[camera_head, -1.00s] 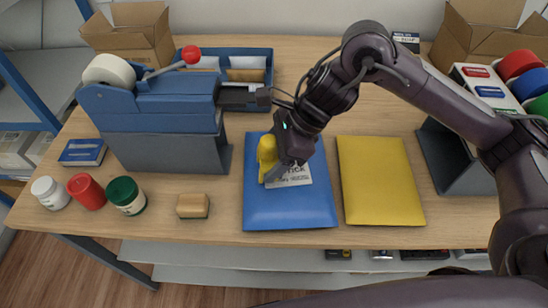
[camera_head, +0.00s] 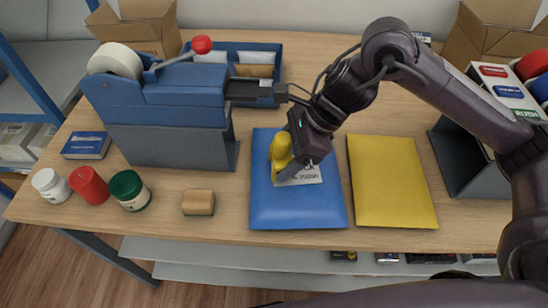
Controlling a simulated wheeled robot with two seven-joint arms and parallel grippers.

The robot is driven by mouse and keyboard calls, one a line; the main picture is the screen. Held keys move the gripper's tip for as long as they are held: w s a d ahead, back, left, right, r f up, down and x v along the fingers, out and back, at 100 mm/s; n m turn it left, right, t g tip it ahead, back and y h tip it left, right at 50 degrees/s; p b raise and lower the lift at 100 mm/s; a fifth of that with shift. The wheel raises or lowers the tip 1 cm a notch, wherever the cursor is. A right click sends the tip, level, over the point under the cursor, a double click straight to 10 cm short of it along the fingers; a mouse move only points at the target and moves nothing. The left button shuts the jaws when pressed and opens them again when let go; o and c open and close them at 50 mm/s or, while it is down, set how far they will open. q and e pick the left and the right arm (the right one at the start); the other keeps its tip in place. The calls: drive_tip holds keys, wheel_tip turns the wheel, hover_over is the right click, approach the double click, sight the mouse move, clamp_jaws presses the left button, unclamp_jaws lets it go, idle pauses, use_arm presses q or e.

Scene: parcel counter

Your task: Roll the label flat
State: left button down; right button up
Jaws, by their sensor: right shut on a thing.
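A blue padded parcel (camera_head: 298,213) lies flat on the counter, with a white printed label (camera_head: 308,174) on its upper face. My right gripper (camera_head: 291,160) is over the label and shut on a yellow-handled roller (camera_head: 281,147). The roller's grey lower end (camera_head: 288,173) is low over the left part of the label; whether it touches cannot be told. The gripper and roller hide much of the label, so I cannot tell how flat it is. My left gripper is not in view.
A yellow parcel (camera_head: 390,185) lies right of the blue one. A blue-grey press with a red-knobbed lever (camera_head: 165,103) stands left. A sponge block (camera_head: 198,203), several jars including a green one (camera_head: 128,187), and a dark angled stand (camera_head: 463,165) are nearby. The front edge is close.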

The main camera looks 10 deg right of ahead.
drive_tip(key=shift+w+d+f, duration=0.1)
drive_tip(key=shift+d+f, duration=0.15)
drive_tip(key=shift+d, duration=0.45)
drive_tip(key=shift+w+d+f, duration=0.1)
drive_tip(key=shift+d+f, duration=0.05)
drive_tip(key=shift+d, duration=0.6)
drive_tip(key=shift+d+b, duration=0.3)
drive_tip(key=shift+b, duration=0.05)
drive_tip(key=shift+c, duration=0.5)
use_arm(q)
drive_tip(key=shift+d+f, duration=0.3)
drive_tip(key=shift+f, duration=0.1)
use_arm(e)
drive_tip(key=shift+d, duration=0.25)
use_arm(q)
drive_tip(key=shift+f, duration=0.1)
use_arm(e)
drive_tip(key=shift+d, duration=0.15)
drive_tip(key=shift+s+d+f+b, duration=0.1)
drive_tip(key=shift+d+b, duration=0.1)
drive_tip(key=shift+d, duration=0.5)
drive_tip(key=shift+s+d+f+b, duration=0.1)
drive_tip(key=shift+d+b, duration=0.1)
drive_tip(key=shift+d, duration=0.45)
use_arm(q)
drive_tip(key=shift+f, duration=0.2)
use_arm(e)
drive_tip(key=shift+r, duration=0.1)
